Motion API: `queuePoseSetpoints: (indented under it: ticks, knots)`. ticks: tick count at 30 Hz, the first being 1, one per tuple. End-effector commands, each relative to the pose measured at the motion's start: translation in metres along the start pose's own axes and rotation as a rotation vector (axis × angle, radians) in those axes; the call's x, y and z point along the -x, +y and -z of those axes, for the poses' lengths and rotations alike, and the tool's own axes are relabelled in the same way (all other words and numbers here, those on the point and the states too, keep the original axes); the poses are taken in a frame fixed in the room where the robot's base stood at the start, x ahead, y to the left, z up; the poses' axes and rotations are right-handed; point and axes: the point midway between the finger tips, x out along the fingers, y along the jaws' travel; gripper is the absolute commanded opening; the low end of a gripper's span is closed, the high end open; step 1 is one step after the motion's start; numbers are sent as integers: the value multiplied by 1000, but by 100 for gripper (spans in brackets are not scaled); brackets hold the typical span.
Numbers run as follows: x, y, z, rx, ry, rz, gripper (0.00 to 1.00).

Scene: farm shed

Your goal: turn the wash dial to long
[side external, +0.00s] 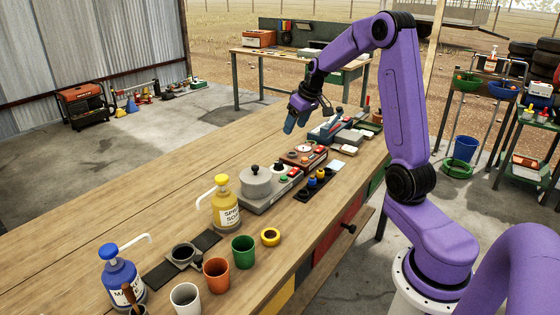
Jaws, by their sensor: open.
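A red box with a pale round dial face (303,149) stands on the wooden bench, and small buttons sit beside the dial. In front of it, a grey unit (270,198) carries a round grey drum with a black knob (255,170) and has red and green buttons. Which of these is the wash dial I cannot tell, and no setting labels are readable at this size. My gripper (297,121) is open and empty, pointing down above the bench, behind the red box and apart from both units.
A yellow pump bottle (225,205) and a blue pump bottle (121,277) stand at the front, near orange, white and green cups (243,250). More boxes (335,130) crowd the bench's far end. The bench's left side (130,210) is clear.

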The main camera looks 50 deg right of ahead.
Motion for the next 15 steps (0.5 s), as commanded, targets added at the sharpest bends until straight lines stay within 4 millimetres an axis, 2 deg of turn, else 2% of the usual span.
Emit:
queuePoseSetpoints:
  ticks: [5,15]
  knots:
    - [-19,0,-1,1,-3,2,61]
    - [-79,-1,0,1,-2,2,61]
